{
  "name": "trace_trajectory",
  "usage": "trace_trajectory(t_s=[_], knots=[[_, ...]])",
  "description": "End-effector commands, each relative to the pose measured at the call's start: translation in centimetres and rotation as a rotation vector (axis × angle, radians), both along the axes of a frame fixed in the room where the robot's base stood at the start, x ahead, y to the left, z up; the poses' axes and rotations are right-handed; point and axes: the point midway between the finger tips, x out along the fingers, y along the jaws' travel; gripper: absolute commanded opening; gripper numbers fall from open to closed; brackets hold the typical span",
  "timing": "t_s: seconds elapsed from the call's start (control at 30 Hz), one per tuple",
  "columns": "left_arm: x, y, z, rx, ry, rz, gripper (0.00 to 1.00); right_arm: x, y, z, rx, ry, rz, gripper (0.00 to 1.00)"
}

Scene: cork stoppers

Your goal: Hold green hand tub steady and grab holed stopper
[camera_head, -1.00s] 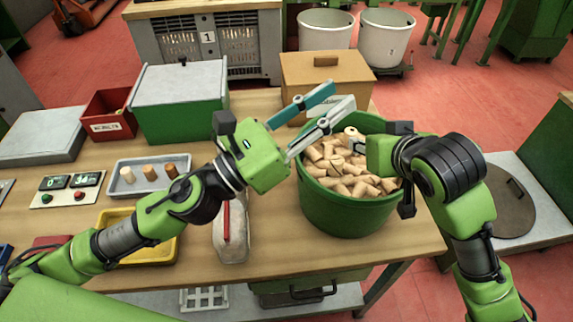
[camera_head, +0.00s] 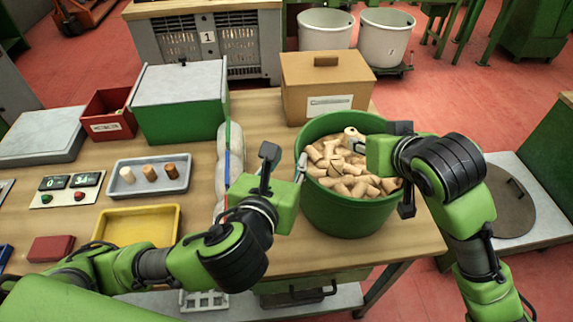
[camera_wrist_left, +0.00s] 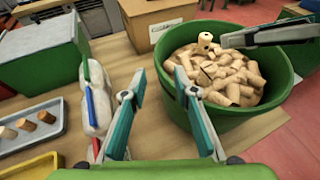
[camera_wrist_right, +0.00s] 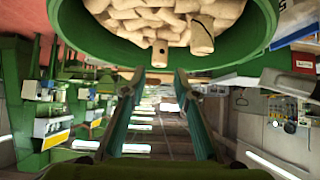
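The green tub (camera_head: 345,212) stands at the table's right end, full of pale cork stoppers. A stopper with a dark hole in its end (camera_head: 352,133) lies on top near the far side; it also shows in the left wrist view (camera_wrist_left: 205,41). My left gripper (camera_head: 301,165) is at the tub's left rim. Its fingers (camera_wrist_left: 157,88) are apart, the right one overlapping the tub's edge; I cannot tell whether they touch it. My right gripper (camera_head: 358,146) is over the tub beside the holed stopper. Its fingers (camera_wrist_right: 159,76) are apart and empty, with a holed stopper end (camera_wrist_right: 160,52) beyond them.
A cardboard box (camera_head: 326,88) stands behind the tub. A green box with a grey lid (camera_head: 180,105), a grey tray with three stoppers (camera_head: 181,185) and a yellow tray (camera_head: 174,212) are left. A pale bag (camera_head: 222,165) lies left of the tub.

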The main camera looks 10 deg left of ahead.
Motion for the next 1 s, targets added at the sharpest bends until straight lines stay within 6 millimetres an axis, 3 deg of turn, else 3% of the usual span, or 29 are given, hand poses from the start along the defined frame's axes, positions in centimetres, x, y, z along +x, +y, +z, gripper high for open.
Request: trace_trajectory(t_s=[0.13, 0.27, 0.7, 1.0], knots=[[-0.3, 0.0, -0.7, 0.028, 0.03, 0.002, 0.27, 0.0, 0.0, 0.0, 0.0, 0.0, 0.0, 0.28], [0.8, 0.1, -1.4, 0.033, 0.035, 0.004, 0.27, 0.0, 0.0, 0.0, 0.0, 0.0, 0.0, 0.28], [8.6, -0.3, -4.5, 0.031, 0.033, 0.003, 0.27, 0.0, 0.0, 0.0, 0.0, 0.0, 0.0, 0.28], [11.7, -0.5, -5.8, 0.03, 0.033, 0.002, 0.27, 0.0, 0.0, 0.0, 0.0, 0.0, 0.0, 0.28]])
